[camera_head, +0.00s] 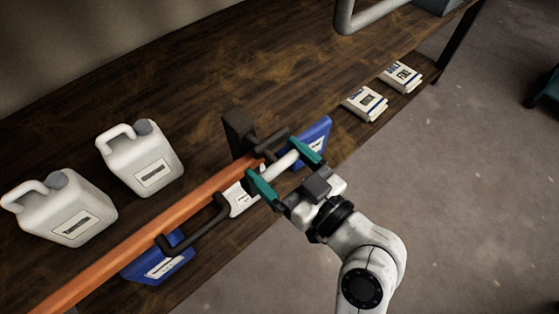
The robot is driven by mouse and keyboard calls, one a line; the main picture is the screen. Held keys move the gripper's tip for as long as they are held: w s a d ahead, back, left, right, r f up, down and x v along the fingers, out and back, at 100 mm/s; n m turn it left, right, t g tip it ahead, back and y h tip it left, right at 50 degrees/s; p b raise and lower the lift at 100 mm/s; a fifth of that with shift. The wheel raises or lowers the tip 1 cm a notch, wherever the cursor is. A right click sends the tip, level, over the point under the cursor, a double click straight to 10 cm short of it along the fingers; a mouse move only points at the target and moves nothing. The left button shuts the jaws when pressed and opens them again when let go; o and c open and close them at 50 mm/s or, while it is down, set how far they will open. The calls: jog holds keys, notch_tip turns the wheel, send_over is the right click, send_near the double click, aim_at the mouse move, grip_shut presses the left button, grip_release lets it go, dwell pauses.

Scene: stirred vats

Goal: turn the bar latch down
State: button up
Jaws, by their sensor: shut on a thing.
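The bar latch shows as a long orange bar (150,233) running from the lower left up to a dark upright post (238,132). A black bracket (192,238) hooks around it, and a second dark bracket (270,144) sits near the post. A short pale round handle (284,162) lies by the bar's upper right end. My gripper (271,157) has its two teal fingers at either end of this handle and is shut on it. The fingers partly hide how the handle joins the bar.
Two white jugs (70,212) (140,160) stand on the wooden table (220,80) at left. Blue containers (318,137) (150,268) sit behind the bar and below it. Two white labelled packs (365,103) (400,77) lie upper right.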

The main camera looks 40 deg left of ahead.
jog(key=shift+c, duration=0.8)
jog(key=shift+m, duration=0.3)
jog(key=m+p, duration=0.1)
jog(key=m, duration=0.2)
jog(key=shift+w+m, duration=0.1)
jog(key=shift+m, duration=0.2)
jog(key=m+p, duration=0.2)
jog(key=m, duration=0.2)
jog(key=shift+r+m, duration=0.1)
jog(key=shift+m, duration=0.2)
jog(key=m+p, duration=0.3)
jog(key=m, duration=0.1)
jog(key=shift+f+m+p, duration=0.2)
jog(key=shift+m+p, duration=1.35)
jog(key=shift+m, duration=1.15)
